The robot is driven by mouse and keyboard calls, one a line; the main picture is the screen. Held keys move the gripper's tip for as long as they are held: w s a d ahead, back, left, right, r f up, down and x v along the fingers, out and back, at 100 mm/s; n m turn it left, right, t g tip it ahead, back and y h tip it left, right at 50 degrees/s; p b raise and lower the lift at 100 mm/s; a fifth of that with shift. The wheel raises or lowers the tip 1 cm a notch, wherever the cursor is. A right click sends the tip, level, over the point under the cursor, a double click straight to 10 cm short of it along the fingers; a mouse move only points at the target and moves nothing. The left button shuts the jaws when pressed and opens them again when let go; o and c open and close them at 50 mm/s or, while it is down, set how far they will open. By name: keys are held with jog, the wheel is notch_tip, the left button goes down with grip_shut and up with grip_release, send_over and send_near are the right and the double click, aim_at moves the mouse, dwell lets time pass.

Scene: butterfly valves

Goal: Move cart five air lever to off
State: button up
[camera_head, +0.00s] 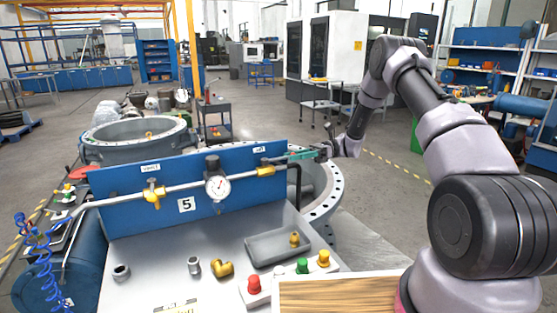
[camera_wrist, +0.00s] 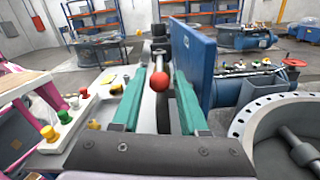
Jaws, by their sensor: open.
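The cart's blue panel (camera_head: 215,190) carries a plate with the number 5 (camera_head: 187,204) and a pipe with a round gauge (camera_head: 217,187). A yellow valve (camera_head: 265,171) sits on the pipe at the right under a small white label (camera_head: 259,150), too small to read surely. My gripper (camera_head: 295,156), with teal fingers, is at the panel's right end near this valve. In the wrist view, a red ball knob (camera_wrist: 159,81) shows between the open fingers of my gripper (camera_wrist: 160,76), with a gap on each side. The lever's angle is hard to see.
A second yellow valve (camera_head: 153,193) is on the pipe's left. The cart top holds a grey tray (camera_head: 279,245), loose fittings, and red, green and yellow buttons (camera_head: 303,266). In the wrist view, the blue panel (camera_wrist: 193,60) stands close to the right finger; a flanged ring (camera_wrist: 245,120) lies beyond.

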aim_at(268, 160)
jog(key=x, duration=0.6)
grip_shut()
dwell(1.3)
